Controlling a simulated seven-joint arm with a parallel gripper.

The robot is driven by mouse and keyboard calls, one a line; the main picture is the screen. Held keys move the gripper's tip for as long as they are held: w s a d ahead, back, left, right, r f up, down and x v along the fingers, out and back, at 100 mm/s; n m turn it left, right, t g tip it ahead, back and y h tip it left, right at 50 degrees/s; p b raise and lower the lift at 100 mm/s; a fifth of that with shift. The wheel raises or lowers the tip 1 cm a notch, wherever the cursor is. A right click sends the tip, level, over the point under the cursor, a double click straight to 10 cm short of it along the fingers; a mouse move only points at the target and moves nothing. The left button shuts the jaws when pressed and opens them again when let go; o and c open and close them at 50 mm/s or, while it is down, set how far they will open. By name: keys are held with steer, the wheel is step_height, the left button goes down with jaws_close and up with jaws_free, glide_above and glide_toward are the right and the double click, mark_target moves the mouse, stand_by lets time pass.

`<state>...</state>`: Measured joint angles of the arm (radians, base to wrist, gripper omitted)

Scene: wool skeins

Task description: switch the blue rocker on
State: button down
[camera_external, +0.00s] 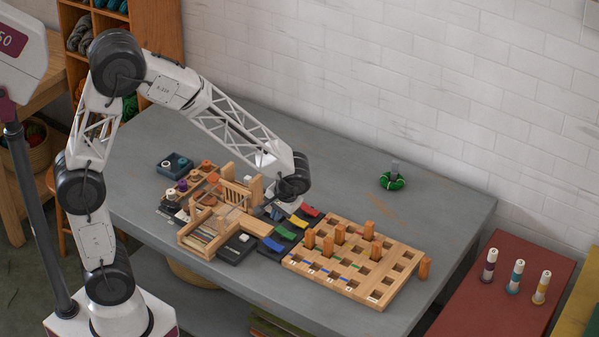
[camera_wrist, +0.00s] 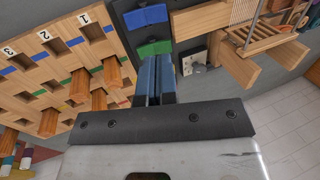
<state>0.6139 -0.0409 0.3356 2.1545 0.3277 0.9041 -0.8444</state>
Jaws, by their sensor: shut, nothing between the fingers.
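The blue rocker (camera_external: 273,244) sits at the near end of a row of coloured rockers on dark bases, beside the wooden peg board. In the wrist view the blue rocker (camera_wrist: 146,17) is at the top, beyond the green rocker (camera_wrist: 155,48). I cannot tell which way the blue rocker is tipped. My gripper (camera_external: 289,208) is over the far part of the row, apart from the blue rocker. In the wrist view my gripper (camera_wrist: 156,62) has its fingers together and empty, with the tips just below the green rocker in the picture. Contact there cannot be told.
Yellow (camera_external: 298,222) and red (camera_external: 310,211) rockers lie farther along the row. The peg board (camera_external: 350,285) with upright wooden pegs stands to the right. A wooden loom (camera_external: 205,240) stands to the left.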

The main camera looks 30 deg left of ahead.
mark_target(270, 243)
steer(key=x, duration=1.1)
steer(key=shift+a+f, duration=0.1)
steer(key=shift+f, duration=0.1)
steer(key=shift+a+f+h, duration=0.15)
steer(key=shift+f+h, duration=0.15)
steer(key=shift+d+r, duration=0.15)
steer(key=shift+d, duration=0.15)
steer(key=shift+d+r, duration=0.15)
steer(key=shift+d, duration=0.3)
stand_by(0.6)
